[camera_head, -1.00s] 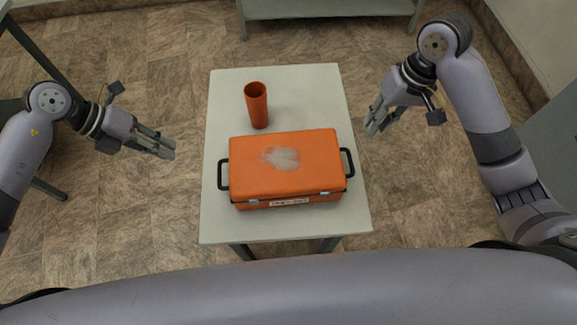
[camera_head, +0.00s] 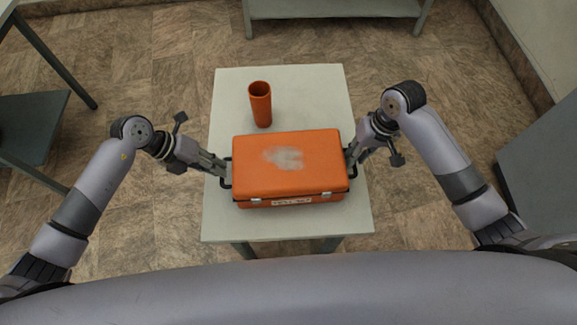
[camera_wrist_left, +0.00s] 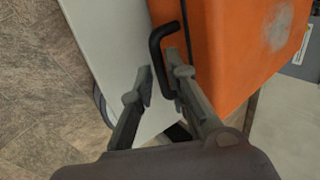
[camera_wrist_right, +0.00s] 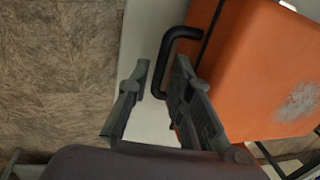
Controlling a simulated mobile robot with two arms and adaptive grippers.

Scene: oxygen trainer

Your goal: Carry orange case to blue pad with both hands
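The orange case (camera_head: 288,166) lies flat on a small pale table, with a black handle on each short side. My left gripper (camera_head: 220,168) is at the case's left handle. In the left wrist view its fingers (camera_wrist_left: 162,88) are open, with the black handle (camera_wrist_left: 158,42) just ahead of and partly between them. My right gripper (camera_head: 352,160) is at the right handle. In the right wrist view its fingers (camera_wrist_right: 160,82) are open, with the black handle (camera_wrist_right: 172,58) between or just beyond them. I cannot tell whether any finger touches a handle. No blue pad is in view.
An orange cylinder (camera_head: 260,105) stands on the pale table (camera_head: 308,92) behind the case. A shelf or bench (camera_head: 335,10) is at the back. A darker table (camera_head: 35,120) stands at the left, and a grey block (camera_head: 545,160) at the right. Floor is clear around the pale table.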

